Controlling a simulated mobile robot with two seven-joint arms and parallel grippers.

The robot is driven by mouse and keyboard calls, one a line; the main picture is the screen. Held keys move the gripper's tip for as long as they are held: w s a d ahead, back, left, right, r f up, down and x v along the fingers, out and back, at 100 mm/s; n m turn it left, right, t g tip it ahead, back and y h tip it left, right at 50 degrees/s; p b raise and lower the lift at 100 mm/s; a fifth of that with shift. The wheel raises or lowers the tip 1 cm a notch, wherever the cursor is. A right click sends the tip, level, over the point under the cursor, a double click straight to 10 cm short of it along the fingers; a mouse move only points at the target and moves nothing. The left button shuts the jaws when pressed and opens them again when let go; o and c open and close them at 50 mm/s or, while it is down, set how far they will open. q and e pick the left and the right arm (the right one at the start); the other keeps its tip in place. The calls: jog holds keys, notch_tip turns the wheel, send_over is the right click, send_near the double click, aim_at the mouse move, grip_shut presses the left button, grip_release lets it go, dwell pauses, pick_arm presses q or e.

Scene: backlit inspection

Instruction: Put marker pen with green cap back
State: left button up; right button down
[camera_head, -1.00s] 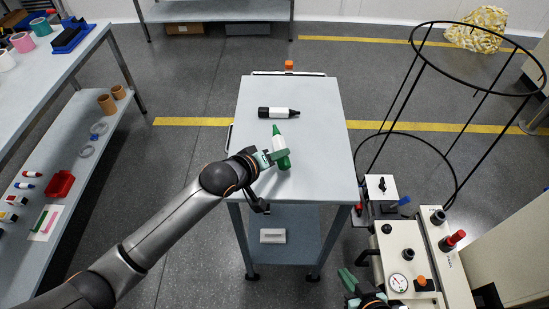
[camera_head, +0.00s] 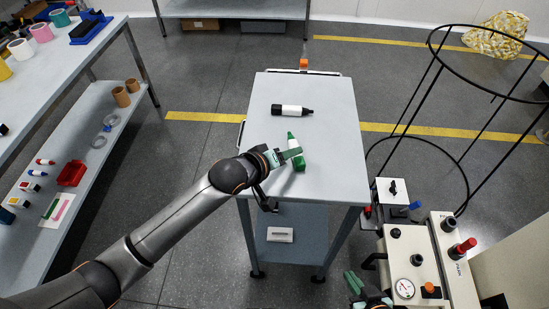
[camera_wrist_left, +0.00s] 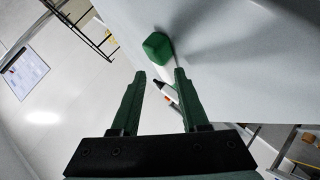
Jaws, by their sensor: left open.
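The green-capped marker pen (camera_head: 298,162), with a white middle and a pointed green end, lies on the grey table (camera_head: 340,180). In the left wrist view its green end (camera_wrist_left: 158,46) shows beyond my fingertips. My left gripper (camera_head: 288,156) is over the marker in the head view, partly covering it. In the left wrist view, my left gripper (camera_wrist_left: 156,78) is open, with nothing held between its fingers. My right gripper (camera_head: 354,283) is at the bottom of the head view, low beside the table. Its opening is unclear.
A black marker (camera_head: 292,111) with a white band lies farther back on the table. A left shelf holds a red bin (camera_head: 71,173) and several small items. A control box (camera_head: 408,250) and a black wire frame (camera_head: 440,60) stand right. The table's front is clear.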

pick_arm(q)
jog(key=v, duration=1.1)
jog(key=shift+a+r+p, duration=0.15)
jog(key=shift+a+p, duration=0.05)
jog(key=shift+p, duration=0.25)
jog(key=shift+s, duration=0.15)
jog(key=s+a+f+m+g+y, duration=0.3)
jog(key=s+a+f, duration=0.3)
jog(key=s, duration=0.4)
jog(key=s+a+f+m+g+y, duration=0.2)
jog(key=s+a+f+g+y, duration=0.15)
jog(key=s+a, duration=0.55)
jog(key=w+d+f+t+h, duration=0.1)
jog(key=d+f+t, duration=0.1)
jog(key=f, duration=0.4)
jog(key=w+d+f+t+h, duration=0.1)
jog(key=w+d+f+t, duration=0.1)
jog(key=f+t, duration=0.2)
notch_tip(320, 180, down, 2)
jog(key=shift+d+f+m, duration=0.1)
jog(key=shift+d+m, duration=0.2)
